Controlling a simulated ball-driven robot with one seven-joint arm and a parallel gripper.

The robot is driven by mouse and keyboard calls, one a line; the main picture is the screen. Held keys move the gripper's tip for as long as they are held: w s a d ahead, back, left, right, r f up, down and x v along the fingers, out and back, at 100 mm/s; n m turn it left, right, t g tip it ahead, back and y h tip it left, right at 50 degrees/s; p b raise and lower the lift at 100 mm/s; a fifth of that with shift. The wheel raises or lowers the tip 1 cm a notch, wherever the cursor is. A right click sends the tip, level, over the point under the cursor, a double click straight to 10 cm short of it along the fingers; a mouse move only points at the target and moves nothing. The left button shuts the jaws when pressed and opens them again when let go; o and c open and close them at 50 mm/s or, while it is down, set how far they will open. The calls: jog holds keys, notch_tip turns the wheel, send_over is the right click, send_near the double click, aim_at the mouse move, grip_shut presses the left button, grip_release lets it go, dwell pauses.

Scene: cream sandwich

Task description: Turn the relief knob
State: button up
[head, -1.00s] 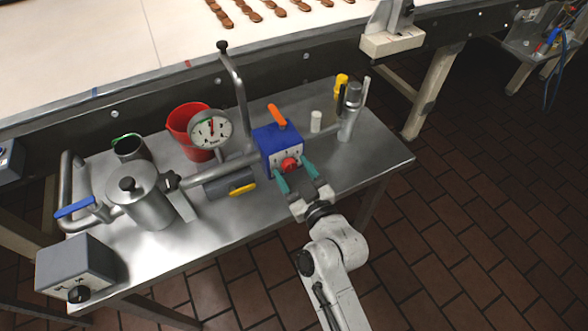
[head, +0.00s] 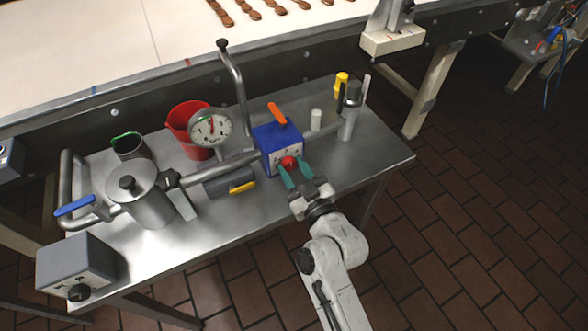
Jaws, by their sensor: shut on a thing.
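The relief knob (head: 288,162) is a small red knob on the front face of a blue box (head: 275,139) on the metal table. An orange handle (head: 277,116) stands on top of the box. My gripper (head: 289,168) has its two green fingers at the sides of the knob, shut on it. The fingers and the arm come from the lower right. The knob's lower part is partly hidden by the fingers. A round dial gauge (head: 211,128) stands to the left of the box.
The steel table (head: 237,218) also carries a red bucket (head: 178,117), a metal pot (head: 146,204), a grey box (head: 72,268) with a black knob, a white cylinder (head: 316,120) and a yellow-capped post. A conveyor (head: 120,45) runs behind. Bare tabletop lies in front of the blue box.

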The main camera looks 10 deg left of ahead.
jog(key=shift+m, duration=2.8)
jog(key=o, duration=1)
jog(key=shift+o, duration=0.2)
jog(key=shift+s+d+f, duration=0.1)
jog(key=shift+s+d, duration=0.2)
jog(key=b+v, duration=0.3)
jog(key=v, duration=0.7)
